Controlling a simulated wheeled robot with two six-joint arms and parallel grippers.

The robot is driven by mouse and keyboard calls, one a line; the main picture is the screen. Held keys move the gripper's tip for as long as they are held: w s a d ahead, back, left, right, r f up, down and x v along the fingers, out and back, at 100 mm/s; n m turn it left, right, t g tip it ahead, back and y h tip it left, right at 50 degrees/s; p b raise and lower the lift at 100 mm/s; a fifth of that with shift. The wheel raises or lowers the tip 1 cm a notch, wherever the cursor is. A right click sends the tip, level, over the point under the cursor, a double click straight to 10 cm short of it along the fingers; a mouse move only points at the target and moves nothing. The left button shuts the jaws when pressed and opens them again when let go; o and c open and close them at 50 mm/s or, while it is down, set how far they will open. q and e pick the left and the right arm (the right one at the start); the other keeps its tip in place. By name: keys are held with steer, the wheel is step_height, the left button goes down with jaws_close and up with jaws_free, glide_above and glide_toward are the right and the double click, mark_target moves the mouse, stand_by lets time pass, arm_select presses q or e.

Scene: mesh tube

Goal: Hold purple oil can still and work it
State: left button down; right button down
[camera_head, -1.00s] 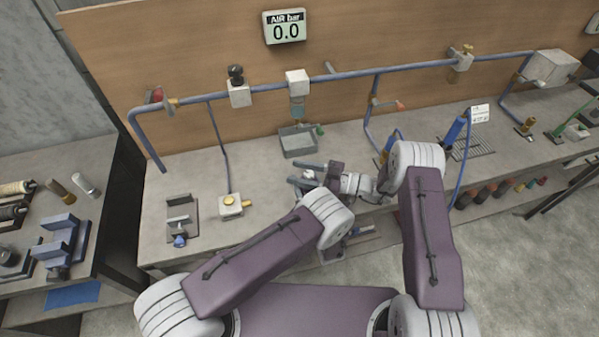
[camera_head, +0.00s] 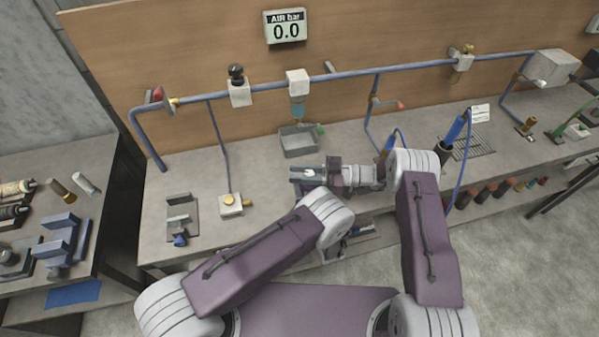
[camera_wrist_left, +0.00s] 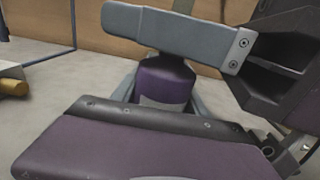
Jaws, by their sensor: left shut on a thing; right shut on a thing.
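The purple oil can (camera_wrist_left: 168,80) stands in the middle of the left wrist view, with a pale band low on its body. My left gripper (camera_wrist_left: 160,95) is shut on it, with a grey finger showing on each side. My right gripper (camera_wrist_left: 150,25) reaches in from the right, and a grey finger crosses in front of the can's upper part and hides it. The right gripper is shut there; the part it grips is hidden. In the head view my right gripper (camera_head: 308,173) is above the bench front, and my left wrist hides the left gripper. The can is not clearly visible there.
A grey tray (camera_head: 299,143) sits on the workbench behind the grippers. A fixture (camera_head: 180,220) and a small valve block (camera_head: 233,206) are at left. A blue pipe (camera_head: 340,77) runs along the wooden backboard below the gauge (camera_head: 286,27), reading 0.0.

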steer(key=shift+s+n+g+h, duration=0.2)
steer(key=shift+n+g, duration=0.6)
steer(key=shift+g, duration=0.4)
steer(key=shift+s+n+g+h, duration=0.1)
steer(key=shift+n+g+h, duration=0.1)
steer(key=shift+n+g, duration=0.8)
steer(key=shift+g, duration=0.4)
steer(key=shift+s+d+g, duration=0.1)
steer(key=shift+s+g, duration=0.05)
steer(key=shift+g, duration=0.15)
steer(key=c, duration=1.1)
jaws_free()
steer(key=shift+c, duration=0.2)
step_height(320, 180, up, 10)
